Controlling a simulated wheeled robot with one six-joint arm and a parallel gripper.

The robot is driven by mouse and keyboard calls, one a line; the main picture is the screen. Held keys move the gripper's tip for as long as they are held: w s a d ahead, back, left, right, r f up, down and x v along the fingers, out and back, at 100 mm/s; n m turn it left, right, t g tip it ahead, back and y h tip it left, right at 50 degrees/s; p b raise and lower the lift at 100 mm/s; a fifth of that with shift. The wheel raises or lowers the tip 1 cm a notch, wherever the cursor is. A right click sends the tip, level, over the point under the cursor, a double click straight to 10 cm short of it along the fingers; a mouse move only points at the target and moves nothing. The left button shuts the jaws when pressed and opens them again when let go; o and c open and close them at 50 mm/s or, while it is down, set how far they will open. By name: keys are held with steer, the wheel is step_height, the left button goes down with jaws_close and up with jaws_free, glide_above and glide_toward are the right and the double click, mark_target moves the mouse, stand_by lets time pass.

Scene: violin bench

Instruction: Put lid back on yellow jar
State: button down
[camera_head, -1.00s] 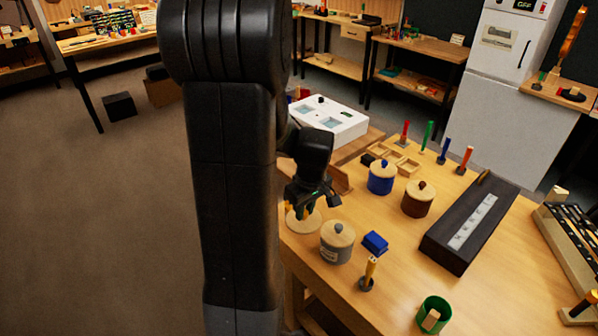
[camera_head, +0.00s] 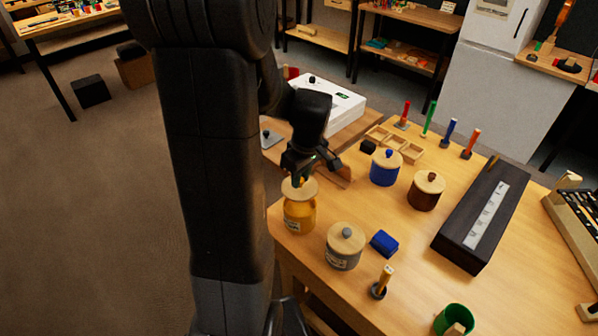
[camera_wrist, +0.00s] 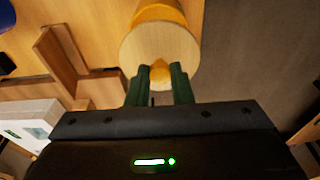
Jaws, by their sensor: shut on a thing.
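The yellow jar (camera_head: 299,217) stands upright at the left edge of the bench, close to my dark arm. Its round pale wooden lid (camera_head: 311,190) is level over its mouth. My gripper (camera_head: 299,180) is above the lid, shut on the lid's small yellow knob. In the wrist view the lid (camera_wrist: 140,45) is between the camera and the yellow jar (camera_wrist: 160,13), with the knob (camera_wrist: 160,72) between the green fingertips (camera_wrist: 160,88). The lid hides the mouth, and I cannot tell whether it rests on the rim or hovers just above it.
A grey jar (camera_head: 342,260) stands close in front, to the right. A blue block (camera_head: 384,243), blue jar (camera_head: 385,172) and brown jar (camera_head: 425,195) are further right. A wooden stand (camera_wrist: 62,62) is near the gripper. Open floor (camera_head: 115,190) lies left.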

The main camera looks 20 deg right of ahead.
mark_target(302, 188)
steer(key=shift+w+f+b, duration=0.1)
steer(key=shift+f+b, duration=1.95)
steer(key=shift+f, duration=0.85)
steer(key=shift+f+b, duration=0.15)
steer(key=shift+b, duration=0.3)
steer(key=c, duration=0.7)
jaws_free()
steer(key=shift+r+p, duration=2.6)
steer(key=shift+r, duration=0.95)
